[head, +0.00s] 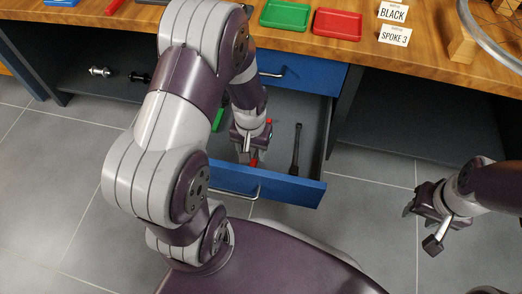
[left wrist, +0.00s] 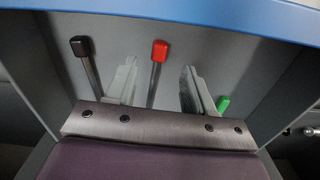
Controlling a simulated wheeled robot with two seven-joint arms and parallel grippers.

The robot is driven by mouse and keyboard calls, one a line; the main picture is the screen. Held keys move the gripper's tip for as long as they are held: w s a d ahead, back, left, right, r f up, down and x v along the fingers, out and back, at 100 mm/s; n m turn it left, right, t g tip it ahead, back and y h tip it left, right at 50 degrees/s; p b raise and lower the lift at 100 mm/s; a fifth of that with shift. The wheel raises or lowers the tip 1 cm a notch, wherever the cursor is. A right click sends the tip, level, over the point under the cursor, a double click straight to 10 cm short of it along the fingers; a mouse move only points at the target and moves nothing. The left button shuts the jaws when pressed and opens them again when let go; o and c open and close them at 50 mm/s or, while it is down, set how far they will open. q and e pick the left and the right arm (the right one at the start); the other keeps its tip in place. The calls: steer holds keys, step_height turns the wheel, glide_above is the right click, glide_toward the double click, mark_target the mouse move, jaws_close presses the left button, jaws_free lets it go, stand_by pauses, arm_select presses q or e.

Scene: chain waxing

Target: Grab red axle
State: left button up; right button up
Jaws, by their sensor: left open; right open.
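The red axle, a metal rod with a red end, lies in the open blue drawer (head: 310,190); a bit of its red (head: 254,163) shows beside my left gripper in the head view. In the left wrist view its red end (left wrist: 159,50) points up between the fingers, with the shaft running down between them. My left gripper (head: 250,150) is down inside the drawer, its fingers (left wrist: 160,78) apart on both sides of the axle, with gaps to it. My right gripper (head: 425,212) is open and empty, out over the floor at the right.
In the drawer, a black-ended rod (left wrist: 81,47) and a green-ended one (left wrist: 223,104) lie on either side. The drawer walls are close. On the wooden table are a green tray (head: 285,15), a red tray (head: 337,23), label cards (head: 394,34) and a wheel rim (head: 480,35).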

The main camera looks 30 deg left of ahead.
mark_target(253, 162)
arm_select(q)
steer(key=f+b, duration=0.2)
steer(key=f, duration=0.1)
steer(key=f+b, duration=0.3)
steer(key=shift+w+f+b, duration=0.2)
steer(key=shift+f+b, duration=0.1)
steer(key=shift+f, duration=0.1)
steer(key=shift+r, duration=0.25)
jaws_close()
steer(key=shift+r+p, duration=0.1)
steer(key=shift+p, duration=0.25)
